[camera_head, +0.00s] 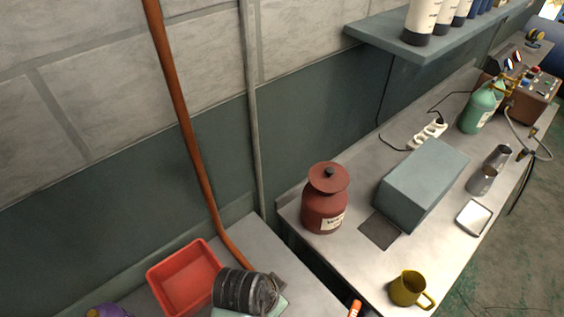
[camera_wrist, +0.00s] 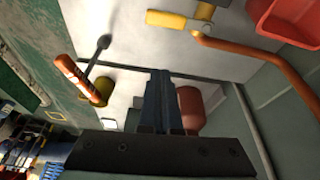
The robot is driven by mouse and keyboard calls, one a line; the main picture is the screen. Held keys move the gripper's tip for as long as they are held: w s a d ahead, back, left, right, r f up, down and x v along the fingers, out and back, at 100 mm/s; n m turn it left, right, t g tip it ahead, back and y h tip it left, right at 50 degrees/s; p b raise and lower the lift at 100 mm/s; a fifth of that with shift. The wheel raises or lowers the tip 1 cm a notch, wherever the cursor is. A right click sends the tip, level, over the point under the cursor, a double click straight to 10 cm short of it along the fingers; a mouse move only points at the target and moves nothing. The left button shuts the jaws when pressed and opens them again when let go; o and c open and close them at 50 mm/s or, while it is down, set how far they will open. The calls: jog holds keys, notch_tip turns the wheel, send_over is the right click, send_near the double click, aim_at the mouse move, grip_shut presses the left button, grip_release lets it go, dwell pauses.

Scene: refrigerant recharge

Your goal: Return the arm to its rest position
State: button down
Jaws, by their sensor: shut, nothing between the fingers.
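My gripper (camera_wrist: 161,78) shows in the wrist view at the lower middle, pointing up the picture. Its two dark blue-grey fingers lie close together, shut with nothing between them. A red-brown lidded jar (camera_wrist: 191,112) is partly hidden behind the fingers. The gripper is not seen in the head view. No marker of a rest position shows.
In the head view, the right bench holds the jar (camera_head: 323,210), a grey box (camera_head: 425,180), an olive mug (camera_head: 408,288) and a green cylinder (camera_head: 478,108). A red tray (camera_head: 185,279) and dark ribbed cylinder (camera_head: 238,291) sit left. An orange-handled tool (camera_wrist: 80,80) shows in the wrist view.

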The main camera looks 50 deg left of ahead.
jog(key=shift+s+d+r, duration=0.1)
jog(key=shift+s+r, duration=0.1)
jog(key=shift+r, duration=0.05)
